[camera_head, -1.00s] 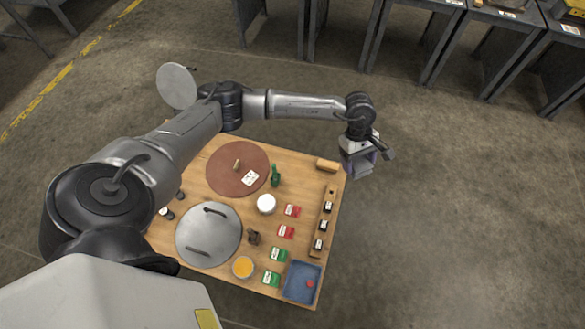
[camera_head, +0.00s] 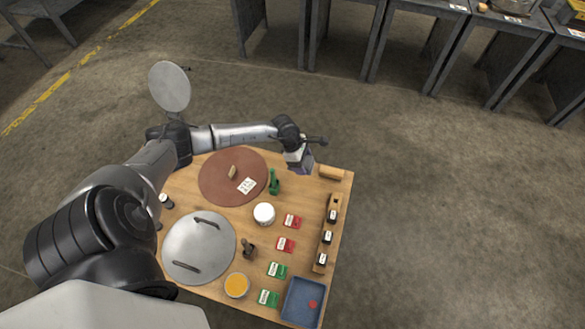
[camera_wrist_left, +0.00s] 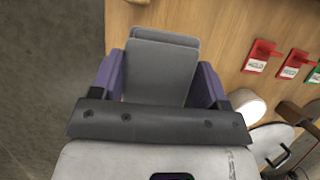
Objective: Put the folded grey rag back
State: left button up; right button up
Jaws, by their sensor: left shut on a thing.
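The folded grey rag (camera_wrist_left: 160,70) is between the purple fingers of my left gripper (camera_wrist_left: 158,85) in the left wrist view, and the gripper is shut on it. In the head view my left gripper (camera_head: 302,168) is over the far edge of the wooden table (camera_head: 315,200), between the green bottle and the wooden block. The rag is hard to make out there. It appears held above the tabletop; the exact height cannot be told. My right gripper is not in view.
Near the gripper are a wooden block (camera_head: 332,172), a green bottle (camera_head: 274,182) and a brown round mat (camera_head: 215,185).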

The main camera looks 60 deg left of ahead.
pick_arm(q)
jog(key=a+f+b, duration=0.1)
jog(key=a, duration=0.1)
jog(key=s+a+f+b, duration=0.1)
jog(key=a+f, duration=0.1)
jog(key=shift+s+a, duration=0.15)
jog(key=shift+a, duration=0.25)
notch_tip(320, 180, down, 4)
jog(key=b, duration=0.3)
jog(key=shift+d+f, duration=0.1)
jog(key=o, duration=0.8)
